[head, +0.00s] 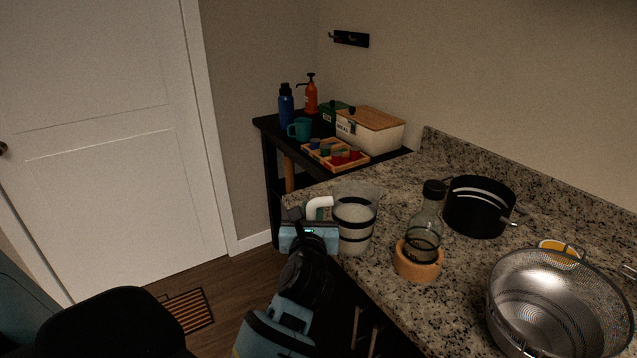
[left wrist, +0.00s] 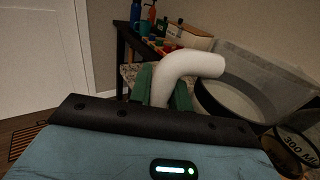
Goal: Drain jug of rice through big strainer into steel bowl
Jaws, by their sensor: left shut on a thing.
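The clear jug (head: 357,222) with dark bands and a white handle stands near the counter's front edge. It looks upright; its contents are not clear. My left gripper (head: 316,215) is shut on the jug's handle. In the left wrist view the green fingers (left wrist: 165,92) sit either side of the white handle (left wrist: 188,65), with the jug (left wrist: 262,75) to the right. The big mesh strainer (head: 555,300) is at the lower right, its handle toward the back right. I cannot tell whether a steel bowl lies under it. My right gripper is out of view.
A glass bottle (head: 426,220) in a wooden ring (head: 418,262) and a black pot (head: 478,207) stand between jug and strainer. A yellow-orange item (head: 558,248) is behind the strainer. A dark side table with bottles, a mug and a wooden-lidded box (head: 370,130) stands behind.

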